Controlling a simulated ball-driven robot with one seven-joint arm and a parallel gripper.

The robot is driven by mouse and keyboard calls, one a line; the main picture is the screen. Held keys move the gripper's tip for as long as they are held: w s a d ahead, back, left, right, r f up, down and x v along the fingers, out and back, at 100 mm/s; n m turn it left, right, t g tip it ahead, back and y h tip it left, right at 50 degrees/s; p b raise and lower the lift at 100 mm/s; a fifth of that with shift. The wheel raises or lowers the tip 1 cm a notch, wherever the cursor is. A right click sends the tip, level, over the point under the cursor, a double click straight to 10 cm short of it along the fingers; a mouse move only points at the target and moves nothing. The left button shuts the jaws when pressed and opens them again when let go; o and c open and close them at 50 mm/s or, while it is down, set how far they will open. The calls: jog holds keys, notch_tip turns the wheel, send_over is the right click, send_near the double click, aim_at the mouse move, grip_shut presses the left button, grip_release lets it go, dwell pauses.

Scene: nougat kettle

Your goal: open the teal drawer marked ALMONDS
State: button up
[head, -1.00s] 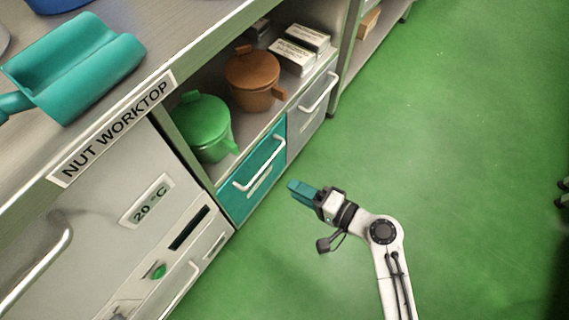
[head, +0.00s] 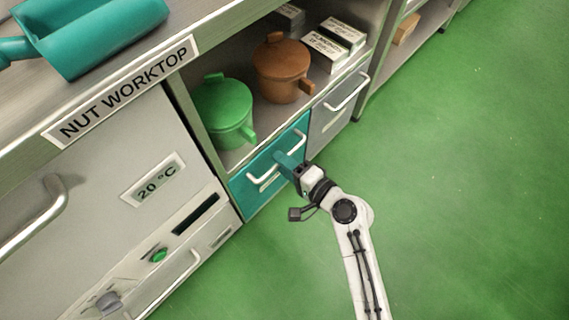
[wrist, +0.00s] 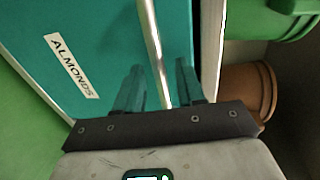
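The teal drawer (head: 249,202) is shut, flush in the counter front below an open shelf. Its face (wrist: 105,25) fills much of the wrist view, with a white label reading ALMONDS (wrist: 71,66) at the left. A pale metal bar handle (head: 263,179) crosses the drawer front; it also shows in the wrist view (wrist: 154,45). My gripper (head: 284,161) is at the handle. In the wrist view my gripper (wrist: 158,80) has its teal fingers apart, one on each side of the bar, with a gap showing. Whether the fingertips touch the drawer face cannot be told.
A green pot (head: 222,107) and a brown pot (head: 284,72) stand on the shelf above, with white boxes (head: 328,50) behind. A grey drawer (head: 328,122) adjoins on the right. A teal scoop (head: 100,30) lies on the worktop. The green floor at right is clear.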

grip_shut()
dwell(0.4)
dwell(0.4)
